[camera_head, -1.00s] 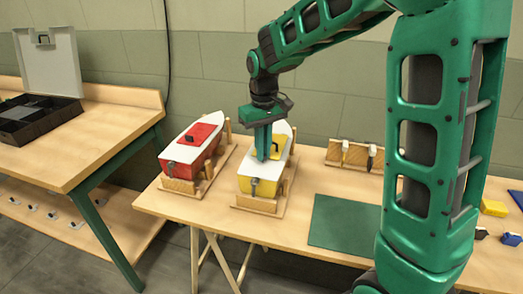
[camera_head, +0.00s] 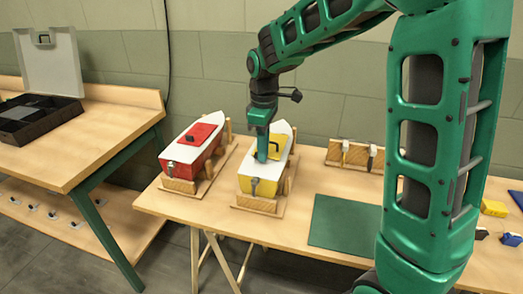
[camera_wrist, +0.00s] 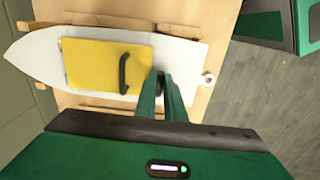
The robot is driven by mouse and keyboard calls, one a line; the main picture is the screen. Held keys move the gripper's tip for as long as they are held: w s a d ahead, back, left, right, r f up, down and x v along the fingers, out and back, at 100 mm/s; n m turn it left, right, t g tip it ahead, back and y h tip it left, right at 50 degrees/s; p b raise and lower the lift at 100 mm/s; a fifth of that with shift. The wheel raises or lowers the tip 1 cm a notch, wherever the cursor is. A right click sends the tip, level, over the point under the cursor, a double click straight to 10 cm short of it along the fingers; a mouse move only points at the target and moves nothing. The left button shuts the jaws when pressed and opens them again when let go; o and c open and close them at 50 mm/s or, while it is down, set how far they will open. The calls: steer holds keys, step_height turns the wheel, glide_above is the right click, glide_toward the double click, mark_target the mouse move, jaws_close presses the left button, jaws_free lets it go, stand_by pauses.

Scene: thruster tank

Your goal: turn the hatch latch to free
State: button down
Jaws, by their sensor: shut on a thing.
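The yellow boat (camera_head: 246,188) has a white deck and a yellow hatch (camera_head: 275,148), and sits in a wooden cradle. In the wrist view, the yellow hatch (camera_wrist: 92,68) lies flat on the deck with a black handle (camera_wrist: 124,73) near its right edge. My gripper (camera_head: 262,156) points down at the hatch's near edge. In the wrist view, my gripper (camera_wrist: 164,88) is shut on the hatch latch (camera_wrist: 160,76), just right of the hatch. Only a dark bit of the latch shows between the fingers, so its angle cannot be told.
A red boat (camera_head: 184,153) in a like cradle stands close on the left. A green mat (camera_head: 338,222) lies bare on the table at the right. A wooden rack (camera_head: 333,154) stands behind it. An open black case (camera_head: 38,118) is on the left bench.

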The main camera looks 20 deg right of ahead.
stand_by(0.6)
steer(key=c, duration=1.8)
jaws_free()
steer(key=shift+c, duration=0.2)
steer(key=shift+r, duration=0.1)
step_height(320, 180, up, 10)
steer(key=shift+r, duration=0.25)
steer(key=shift+w, duration=0.1)
steer(key=s+d+f+m, duration=0.2)
steer(key=s+d+m, duration=0.6)
steer(key=s+d, duration=0.55)
steer(key=s+d+f+m, duration=0.2)
steer(key=s+f+m, duration=0.1)
steer(key=s, duration=0.6)
steer(key=s+d+f+m, duration=0.2)
steer(key=s+f+m, duration=0.2)
steer(key=s, duration=0.5)
steer(key=shift+f+m, duration=0.25)
steer(key=shift+m, duration=0.75)
